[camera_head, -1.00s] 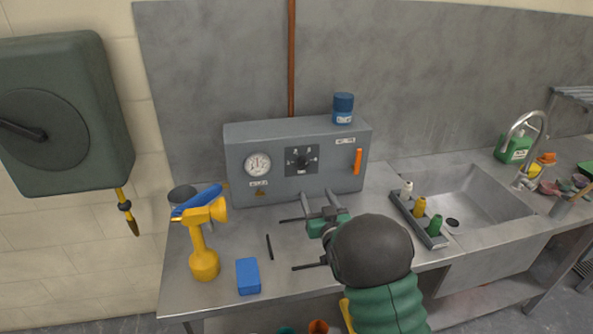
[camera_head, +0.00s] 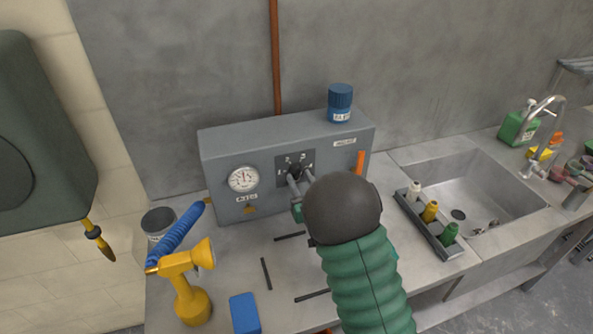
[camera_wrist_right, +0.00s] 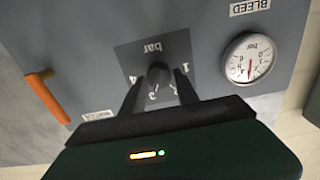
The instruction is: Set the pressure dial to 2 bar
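The pressure dial is a dark knob (camera_head: 294,168) on a square black plate marked "bar", on the front of a grey box (camera_head: 220,150). In the right wrist view the knob (camera_wrist_right: 158,74) shows upside down, with 4 and 1 at its sides and 3 below; another mark is partly hidden by a finger. I cannot tell which number it points to. My right gripper (camera_head: 297,181) is at the dial; in the right wrist view its two fingers (camera_wrist_right: 159,80) straddle the knob, with narrow gaps visible. My left gripper is not in view.
A round gauge (camera_head: 243,179) is left of the dial, an orange handle (camera_head: 360,162) right. A yellow sprayer (camera_head: 190,295), blue block (camera_head: 244,313) and bottle rack (camera_head: 428,225) are on the counter. A sink (camera_head: 480,195) is right.

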